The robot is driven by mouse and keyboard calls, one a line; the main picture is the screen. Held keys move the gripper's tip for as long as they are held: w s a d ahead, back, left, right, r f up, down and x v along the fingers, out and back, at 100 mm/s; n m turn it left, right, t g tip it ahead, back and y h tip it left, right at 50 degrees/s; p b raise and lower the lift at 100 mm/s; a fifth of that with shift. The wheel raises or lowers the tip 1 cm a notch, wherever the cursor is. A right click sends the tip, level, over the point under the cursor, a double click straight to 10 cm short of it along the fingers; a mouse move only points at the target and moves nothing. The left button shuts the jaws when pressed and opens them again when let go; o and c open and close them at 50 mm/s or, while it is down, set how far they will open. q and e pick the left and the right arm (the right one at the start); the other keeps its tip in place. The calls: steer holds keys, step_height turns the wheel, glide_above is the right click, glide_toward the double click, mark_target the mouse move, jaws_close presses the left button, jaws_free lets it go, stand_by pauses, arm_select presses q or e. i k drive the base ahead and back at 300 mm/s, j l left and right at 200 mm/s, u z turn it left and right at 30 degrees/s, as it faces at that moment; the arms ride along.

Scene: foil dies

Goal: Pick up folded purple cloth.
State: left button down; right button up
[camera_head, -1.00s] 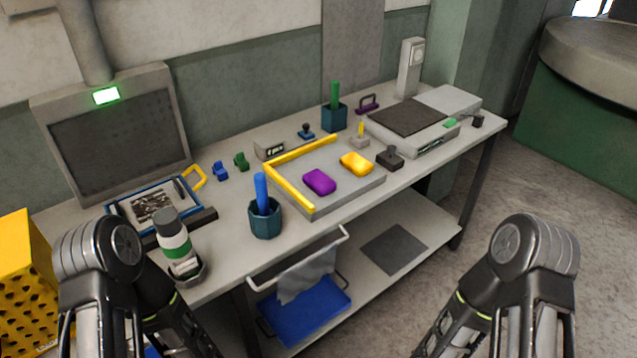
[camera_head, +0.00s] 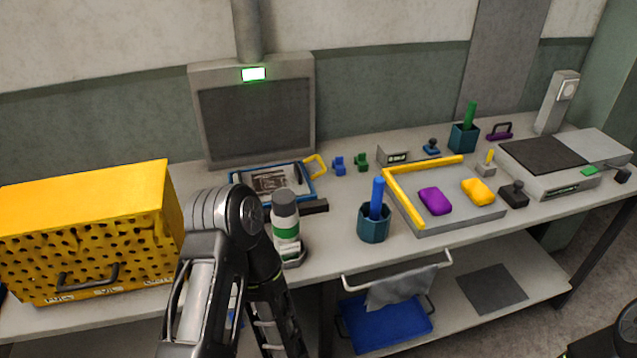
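The folded purple cloth (camera_head: 435,201) is a small rounded pad. It lies on a grey tray (camera_head: 452,229) with a yellow raised edge along its left and back sides, on the bench. A similar folded yellow cloth (camera_head: 478,191) lies to its right on the same tray, apart from it. My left arm rises in front of the bench, left of the tray, and bends back down; its gripper is out of frame. Only a bit of my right arm shows at the bottom right corner, and its gripper is not seen.
A blue cup (camera_head: 374,227) with a blue stick stands just left of the tray. A white-and-green bottle (camera_head: 286,225) stands farther left, near a yellow perforated box (camera_head: 95,236). A black-handled stamp (camera_head: 514,194) is right of the tray. A grey rag (camera_head: 401,288) hangs from the front rail.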

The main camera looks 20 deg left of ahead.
mark_target(435, 201)
steer(key=u, duration=0.35)
steer(key=l+u, duration=0.15)
steer(key=u, duration=0.2)
steer(key=l+u, duration=0.1)
steer(key=u, duration=0.2)
steer(key=l+u, duration=0.2)
steer(key=l, duration=0.15)
steer(key=k+l+u, duration=0.1)
steer(key=l+u, duration=0.15)
steer(key=k+l+u, duration=0.2)
steer(key=l, duration=0.25)
steer(key=l+u, duration=0.2)
steer(key=l, duration=0.15)
steer(key=k+l, duration=0.15)
steer(key=l, duration=0.15)
steer(key=k+l, duration=0.1)
steer(key=l, duration=0.2)
